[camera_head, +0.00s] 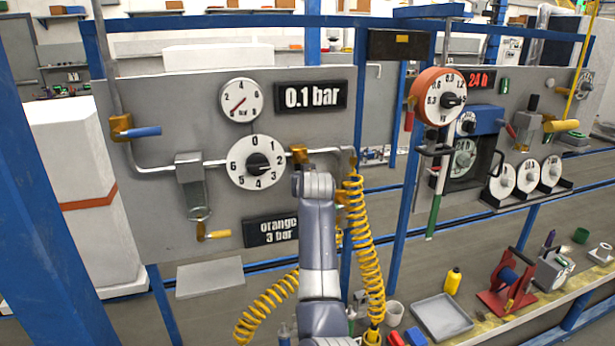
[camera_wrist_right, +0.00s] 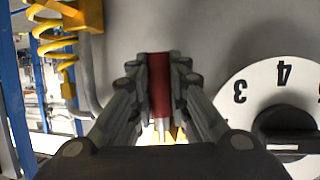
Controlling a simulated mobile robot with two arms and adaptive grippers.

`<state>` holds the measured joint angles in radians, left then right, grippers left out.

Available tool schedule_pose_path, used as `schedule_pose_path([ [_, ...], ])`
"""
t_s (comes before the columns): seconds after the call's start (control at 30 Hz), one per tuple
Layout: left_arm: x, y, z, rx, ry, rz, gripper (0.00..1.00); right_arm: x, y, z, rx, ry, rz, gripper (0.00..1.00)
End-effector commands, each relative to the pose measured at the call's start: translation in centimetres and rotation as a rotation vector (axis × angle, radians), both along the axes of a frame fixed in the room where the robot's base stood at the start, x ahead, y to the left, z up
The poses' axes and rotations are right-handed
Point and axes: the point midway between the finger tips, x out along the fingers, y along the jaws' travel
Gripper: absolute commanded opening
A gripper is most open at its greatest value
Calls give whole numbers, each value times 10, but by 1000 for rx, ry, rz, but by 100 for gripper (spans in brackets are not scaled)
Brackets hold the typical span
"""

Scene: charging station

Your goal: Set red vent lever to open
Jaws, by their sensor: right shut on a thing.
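The red vent lever (camera_wrist_right: 159,85) shows in the right wrist view as a red handle between the fingers. My right gripper (camera_wrist_right: 160,105) is shut on it, one finger on each side. In the head view my right arm rises from the bottom in front of the grey panel (camera_head: 150,232) and hides the lever and the fingertips. An orange valve body (camera_head: 299,154) shows on the pipe just above my wrist. The small gauge (camera_head: 240,100) has a red needle, and the display (camera_head: 311,96) reads 0.1 bar. My left gripper is not in view.
A numbered dial with a black knob (camera_head: 258,163) is close left of my wrist. Yellow coiled hose (camera_head: 365,260) hangs close on the right. A blue-handled lever (camera_head: 141,132) and a yellow-handled lever (camera_head: 218,234) are on the panel's left. A bench with a grey tray (camera_head: 441,317) is lower right.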

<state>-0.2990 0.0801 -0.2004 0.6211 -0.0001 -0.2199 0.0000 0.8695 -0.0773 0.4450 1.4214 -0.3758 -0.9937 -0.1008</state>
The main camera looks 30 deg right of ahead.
Motion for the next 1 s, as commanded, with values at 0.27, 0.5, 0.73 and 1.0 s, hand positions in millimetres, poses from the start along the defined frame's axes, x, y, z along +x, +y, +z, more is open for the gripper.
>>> schedule_pose_path([
  [0.27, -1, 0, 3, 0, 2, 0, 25, 1, 2, 0, 34, -8, 1, 0],
  [0.5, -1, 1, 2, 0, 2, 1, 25, 1, 3, -1, 35, -8, 1, 0],
  [0.73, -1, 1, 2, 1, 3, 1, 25, 1, 2, 0, 33, -7, 1, 37],
  [1.0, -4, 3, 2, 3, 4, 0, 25, 0, 2, 0, 31, -8, 0, 37],
])
